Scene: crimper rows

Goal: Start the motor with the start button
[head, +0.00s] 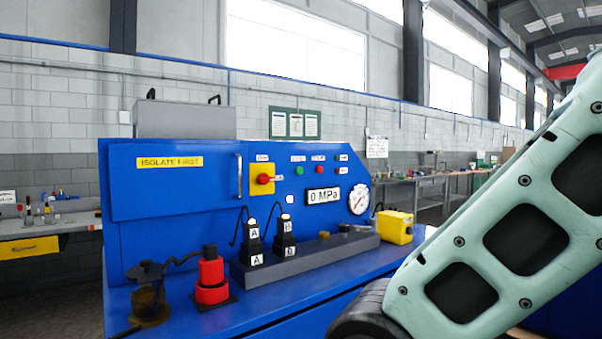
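A blue machine cabinet (220,215) stands ahead of me with a control panel on its front. The green button (299,171), under a small green label, is on the panel's upper part; its label is too small to read. A red button (319,170) sits just right of it. A red rotary switch (264,179) on a yellow plate is to the left. The display (323,196) reads 0 MPa. A round gauge (359,199) is at the panel's right. My arm crosses the right side; my gripper is not in view.
On the cabinet's ledge stand a red cylinder (211,282), a dark metal fixture (150,295), two black blocks labelled A and B on a grey manifold (345,242), and a yellow box (395,227). Workbenches (30,228) stand behind. The space before the buttons looks clear.

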